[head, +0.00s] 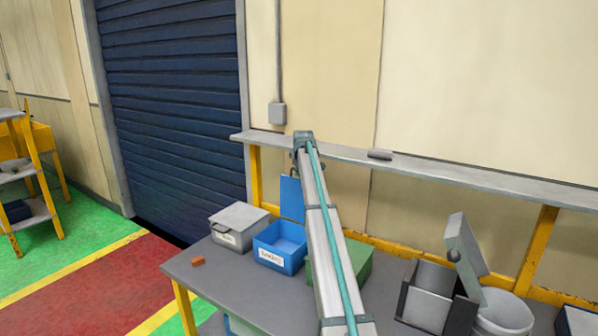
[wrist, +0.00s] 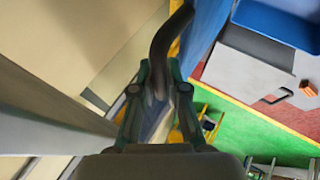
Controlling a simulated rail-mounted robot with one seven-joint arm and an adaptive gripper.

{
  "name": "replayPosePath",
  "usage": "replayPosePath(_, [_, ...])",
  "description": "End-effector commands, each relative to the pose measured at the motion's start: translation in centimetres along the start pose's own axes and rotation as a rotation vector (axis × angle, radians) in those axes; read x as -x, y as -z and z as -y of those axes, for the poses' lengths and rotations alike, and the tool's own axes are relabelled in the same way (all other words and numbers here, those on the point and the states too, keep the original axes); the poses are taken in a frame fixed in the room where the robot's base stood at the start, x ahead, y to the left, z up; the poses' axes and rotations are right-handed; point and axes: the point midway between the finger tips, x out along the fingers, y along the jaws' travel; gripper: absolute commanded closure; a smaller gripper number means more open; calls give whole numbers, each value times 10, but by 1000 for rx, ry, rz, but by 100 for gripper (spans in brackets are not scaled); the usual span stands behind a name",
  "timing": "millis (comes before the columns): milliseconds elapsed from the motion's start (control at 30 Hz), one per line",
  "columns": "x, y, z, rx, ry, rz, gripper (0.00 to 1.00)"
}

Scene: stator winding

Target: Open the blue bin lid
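The blue bin (head: 279,261) stands on the bench with its inside showing. Its blue lid (head: 291,199) stands about upright at the back of the bin, partly hidden by my arm. In the wrist view, the open bin (wrist: 280,22) is at the top right, and the lid (wrist: 203,32) shows nearly edge-on. A dark curved handle (wrist: 166,38) runs from beside the lid down between the fingers of my gripper (wrist: 159,68). The fingers look closed around the handle. In the head view, my arm hides the fingertips.
A grey lidded bin (head: 238,228) stands left of the blue bin, with an orange block (head: 197,261) in front. A green bin (head: 357,262) is to the right, partly behind my arm. A wall shelf (head: 450,174) runs behind.

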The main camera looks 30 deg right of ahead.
Motion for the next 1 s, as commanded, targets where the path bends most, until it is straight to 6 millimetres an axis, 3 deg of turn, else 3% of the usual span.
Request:
replayPosePath(33, [0,0,1,0,1,0,77])
replayPosePath(133, [0,0,1,0,0,1,62])
replayPosePath(567, [8,0,0,0,-1,1,62])
replayPosePath(1000, [84,-1,1,0,-2,0,62])
